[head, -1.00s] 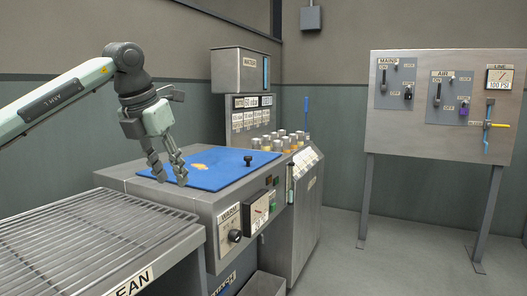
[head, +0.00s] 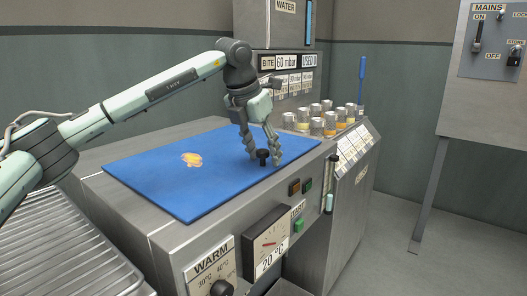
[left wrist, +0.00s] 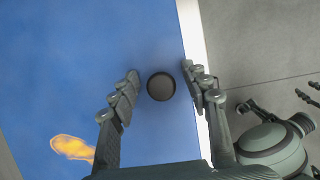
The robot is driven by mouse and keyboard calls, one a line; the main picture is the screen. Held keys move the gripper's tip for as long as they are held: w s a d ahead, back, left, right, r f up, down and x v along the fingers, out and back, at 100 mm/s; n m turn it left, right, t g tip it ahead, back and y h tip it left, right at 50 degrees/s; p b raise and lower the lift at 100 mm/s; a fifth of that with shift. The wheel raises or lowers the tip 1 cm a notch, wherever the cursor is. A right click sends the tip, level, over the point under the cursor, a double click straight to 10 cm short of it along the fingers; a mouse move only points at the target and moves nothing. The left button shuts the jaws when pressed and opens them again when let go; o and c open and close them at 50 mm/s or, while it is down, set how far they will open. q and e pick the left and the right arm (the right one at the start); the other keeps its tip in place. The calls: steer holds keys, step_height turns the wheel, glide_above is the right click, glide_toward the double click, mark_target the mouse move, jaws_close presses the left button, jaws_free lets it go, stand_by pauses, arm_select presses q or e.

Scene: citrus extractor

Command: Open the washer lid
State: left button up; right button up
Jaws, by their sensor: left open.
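The washer lid (head: 150,180) is a flat blue panel with an orange emblem, lying closed on top of the grey metal washer. A small dark round knob (head: 263,157) stands near its front right edge. My left gripper (head: 264,158) is open and points down at the knob, with a finger on either side of it. In the left wrist view the knob (left wrist: 161,86) sits between the two fingers, and a gap shows on both sides. The blue lid (left wrist: 60,60) fills the left of that view. My right gripper is not in the head view.
A slatted metal rack (head: 60,250) stands at the lower left. Several capped jars (head: 318,121) stand behind and right of the lid. The washer's front has a WARM dial (head: 220,287) and a temperature gauge (head: 268,244). A switch panel (head: 490,60) stands at the right.

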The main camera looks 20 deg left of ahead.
arm_select(q)
steer(key=shift+s+r, duration=0.1)
steer(key=shift+s, duration=0.05)
steer(key=shift+c, duration=0.7)
jaws_close()
steer(key=shift+r, duration=0.1)
